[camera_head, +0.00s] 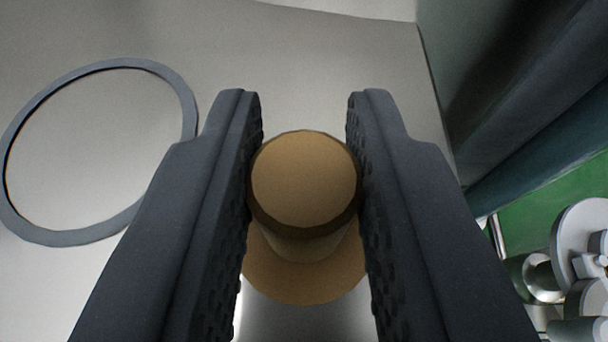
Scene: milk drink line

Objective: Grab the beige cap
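The beige cap (304,180) is in the middle of the view, with a round raised knob on top and a wider round flange (303,285) below it. My gripper (304,112) has its two dark, textured fingers on either side of the knob. The fingers are apart by about the knob's width. Their inner pads are very close to its left and right sides, and I cannot tell whether they press on it. Parts of the flange's sides are hidden behind the fingers.
A grey ring (190,110) lies on the pale grey surface (300,50) at the left. A dark teal wall-like part (530,90) stands at the right. Below it are a green surface (545,205) and several light metal fittings (580,235) at the lower right.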

